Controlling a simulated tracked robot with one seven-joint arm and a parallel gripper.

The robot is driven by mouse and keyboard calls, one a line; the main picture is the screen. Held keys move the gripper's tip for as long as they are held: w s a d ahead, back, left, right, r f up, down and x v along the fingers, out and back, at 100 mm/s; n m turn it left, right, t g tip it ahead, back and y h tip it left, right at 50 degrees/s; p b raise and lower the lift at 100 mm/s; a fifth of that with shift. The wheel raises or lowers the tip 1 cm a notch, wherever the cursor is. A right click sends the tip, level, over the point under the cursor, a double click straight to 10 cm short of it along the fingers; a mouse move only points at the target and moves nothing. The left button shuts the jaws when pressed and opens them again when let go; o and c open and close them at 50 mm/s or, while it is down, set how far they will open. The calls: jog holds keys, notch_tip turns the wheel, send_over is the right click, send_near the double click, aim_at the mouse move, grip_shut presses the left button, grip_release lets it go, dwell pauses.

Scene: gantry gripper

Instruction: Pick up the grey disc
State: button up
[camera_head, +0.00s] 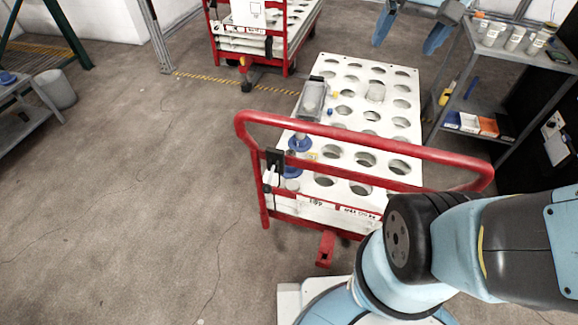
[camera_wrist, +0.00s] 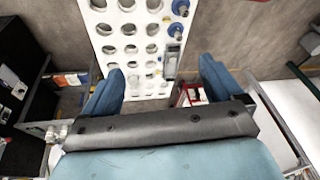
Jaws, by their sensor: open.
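A light grey, rounded piece (camera_head: 376,92), apparently the grey disc, sits on the white board with holes (camera_head: 345,137), right of centre toward its far end. In the wrist view a small greyish piece (camera_wrist: 150,69) on the board may be the same one; it is too small to be sure. My gripper (camera_head: 404,47) has two blue fingers, spread wide and empty, at the top of the head view beyond the board's far end. In the wrist view my gripper (camera_wrist: 160,78) frames the board's end between its fingers, with nothing held.
The board rests on a cart with a red handle (camera_head: 365,142). A grey boxy item (camera_head: 312,98) and blue-based pieces (camera_head: 298,143) stand along its left side. A shelf with jars (camera_head: 515,40) is close on the right. Another red cart (camera_head: 262,40) stands behind.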

jog(key=w+a+f+m+g+y, duration=0.1)
jog(key=w+f+m+g+y, duration=0.2)
jog(key=w+f, duration=0.9)
jog(key=w+a+f+m+g+y, duration=0.2)
jog(key=w+f+m+g, duration=0.15)
jog(key=w+f, duration=0.95)
jog(key=m+g+y, duration=0.2)
jog(key=m+y, duration=0.5)
send_near(295, 183)
jog(key=x, duration=0.4)
jog(key=shift+s+d, duration=0.15)
jog(key=shift+s, duration=0.1)
jog(key=shift+t, duration=0.25)
jog(key=shift+w+x, duration=0.2)
jog(key=shift+x, duration=2.65)
jog(key=shift+c, duration=0.3)
jog(key=shift+r, duration=0.1)
jog(key=c, duration=1.2)
